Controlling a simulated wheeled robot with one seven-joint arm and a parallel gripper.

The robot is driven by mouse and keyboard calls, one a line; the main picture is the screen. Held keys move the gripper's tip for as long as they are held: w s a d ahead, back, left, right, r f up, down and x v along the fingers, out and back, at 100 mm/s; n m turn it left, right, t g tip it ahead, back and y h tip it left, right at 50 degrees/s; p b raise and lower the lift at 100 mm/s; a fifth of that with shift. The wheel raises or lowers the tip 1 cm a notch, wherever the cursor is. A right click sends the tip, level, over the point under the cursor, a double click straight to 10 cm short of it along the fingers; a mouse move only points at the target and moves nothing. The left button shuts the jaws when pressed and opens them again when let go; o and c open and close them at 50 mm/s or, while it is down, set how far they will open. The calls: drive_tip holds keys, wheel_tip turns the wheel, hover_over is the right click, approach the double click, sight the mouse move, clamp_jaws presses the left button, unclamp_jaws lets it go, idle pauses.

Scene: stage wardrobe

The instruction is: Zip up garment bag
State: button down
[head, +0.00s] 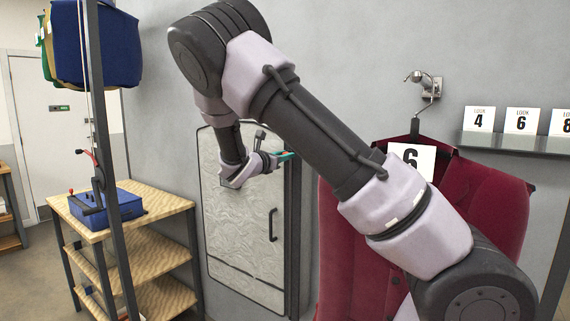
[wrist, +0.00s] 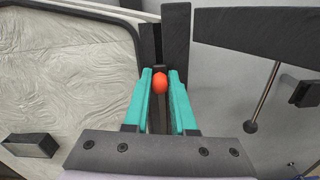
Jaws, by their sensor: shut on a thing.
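The garment bag (head: 240,215) is a pale, wrinkled, upright panel with a dark rim and a dark handle (head: 272,225). It stands against the grey wall, left of the red jacket. A dark strip runs along its right edge. My gripper (head: 285,157) is at the bag's upper right corner, its teal fingers partly hidden by my wrist. In the wrist view the fingers are shut on a small orange-red zip pull (wrist: 160,83), in front of a dark upright strip (wrist: 176,35). The bag's pale face (wrist: 65,75) fills the left. Zip teeth cannot be made out.
A dark red jacket (head: 345,240) with a number 6 card hangs at right, partly behind my arm. A shelf (head: 515,145) with number cards is beyond it. A wooden shelf unit (head: 160,200) with a blue case (head: 125,203) stands at left, near a dark post.

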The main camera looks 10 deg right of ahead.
drive_tip(key=shift+w+r, duration=0.1)
drive_tip(key=shift+r, duration=0.15)
drive_tip(key=c, duration=0.8)
unclamp_jaws()
drive_tip(key=shift+o, duration=0.2)
drive_tip(key=shift+f, duration=0.1)
drive_tip(key=v, duration=1.1)
